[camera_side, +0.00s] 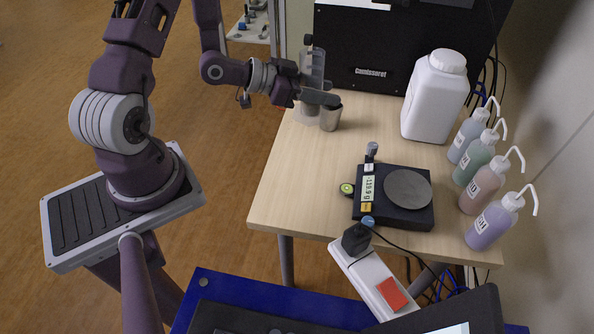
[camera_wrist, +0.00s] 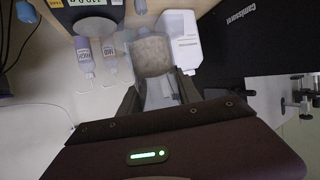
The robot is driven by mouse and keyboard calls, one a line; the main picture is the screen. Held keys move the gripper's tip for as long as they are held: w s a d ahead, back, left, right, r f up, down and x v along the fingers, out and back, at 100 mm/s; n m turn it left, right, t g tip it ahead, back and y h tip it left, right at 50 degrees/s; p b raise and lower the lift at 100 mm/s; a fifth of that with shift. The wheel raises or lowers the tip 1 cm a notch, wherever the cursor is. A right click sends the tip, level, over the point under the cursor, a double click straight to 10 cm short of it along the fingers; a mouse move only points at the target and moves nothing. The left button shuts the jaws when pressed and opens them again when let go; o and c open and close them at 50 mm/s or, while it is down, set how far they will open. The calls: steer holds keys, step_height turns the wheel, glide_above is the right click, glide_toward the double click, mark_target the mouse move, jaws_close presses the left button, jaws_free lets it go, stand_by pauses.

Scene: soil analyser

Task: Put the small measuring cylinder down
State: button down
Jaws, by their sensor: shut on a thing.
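The small measuring cylinder (camera_side: 313,65) is clear and stands about upright above the table's back left corner. My gripper (camera_side: 318,97) is shut around it. In the wrist view the clear cylinder (camera_wrist: 152,60) sits between the fingers of my gripper (camera_wrist: 160,95), with a grainy, light surface visible through it. Its lower end is partly hidden by the fingers in the side view, and I cannot tell whether it touches the table.
The black analyser box (camera_side: 390,50) is behind. A white jug (camera_side: 435,95), several wash bottles (camera_side: 483,183) and a scale (camera_side: 407,188) are to the right. The table's (camera_side: 285,185) front left is clear.

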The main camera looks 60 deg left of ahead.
steer(key=v, duration=0.4)
steer(key=shift+d, duration=0.3)
step_height(320, 180, down, 21)
steer(key=shift+r, duration=0.2)
steer(key=shift+f, duration=0.1)
steer(key=c, duration=0.8)
jaws_free()
steer(key=shift+c, duration=0.2)
